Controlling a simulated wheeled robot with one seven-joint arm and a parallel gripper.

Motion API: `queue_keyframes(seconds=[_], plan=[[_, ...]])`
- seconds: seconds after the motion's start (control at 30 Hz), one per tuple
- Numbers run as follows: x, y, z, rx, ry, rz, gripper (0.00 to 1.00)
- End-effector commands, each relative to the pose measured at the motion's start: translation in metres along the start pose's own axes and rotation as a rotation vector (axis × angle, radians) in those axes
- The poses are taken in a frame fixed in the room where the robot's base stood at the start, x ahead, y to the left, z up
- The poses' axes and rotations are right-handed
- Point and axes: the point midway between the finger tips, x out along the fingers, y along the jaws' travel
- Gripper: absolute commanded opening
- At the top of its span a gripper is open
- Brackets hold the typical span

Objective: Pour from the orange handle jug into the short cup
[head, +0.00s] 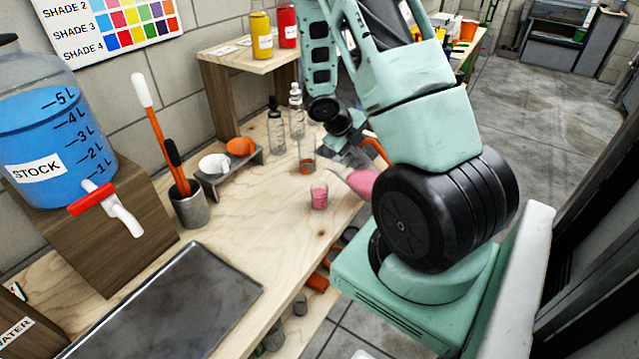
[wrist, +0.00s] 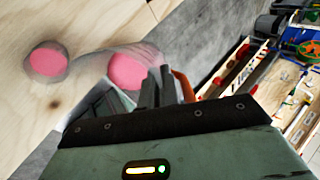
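The orange handle jug (head: 362,184) is clear with pink liquid inside and is tilted, its mouth toward the left. The short cup (head: 319,197) stands upright on the bench just below and left of the jug's mouth, with pink liquid in it. My gripper (wrist: 160,88) is shut on the jug's orange handle (wrist: 184,86), partly hidden by the fingers. The wrist view also shows the tilted jug (wrist: 127,70) with its mouth close to the cup (wrist: 47,63). I cannot make out a stream between them.
Another clear glass (head: 307,157) with a little orange-red liquid stands behind the cup, near two dropper bottles (head: 277,130). A small rack (head: 228,168) holds white and orange pieces. A metal tray (head: 165,300) and a blue stock tank (head: 55,130) are at left. Bare bench lies left of the cup.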

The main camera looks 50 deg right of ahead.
Motion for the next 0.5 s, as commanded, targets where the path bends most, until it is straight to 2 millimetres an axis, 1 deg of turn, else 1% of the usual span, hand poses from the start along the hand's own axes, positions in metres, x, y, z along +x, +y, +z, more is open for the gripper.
queue_keyframes(seconds=[0.03, 0.2, 0.5], plan=[[-0.002, -0.006, -0.003, 0.011, -0.014, 0.029, 0.0], [0.008, -0.016, -0.01, 0.037, -0.068, 0.13, 0.0], [0.023, -0.03, -0.021, 0.078, -0.163, 0.307, 0.0]])
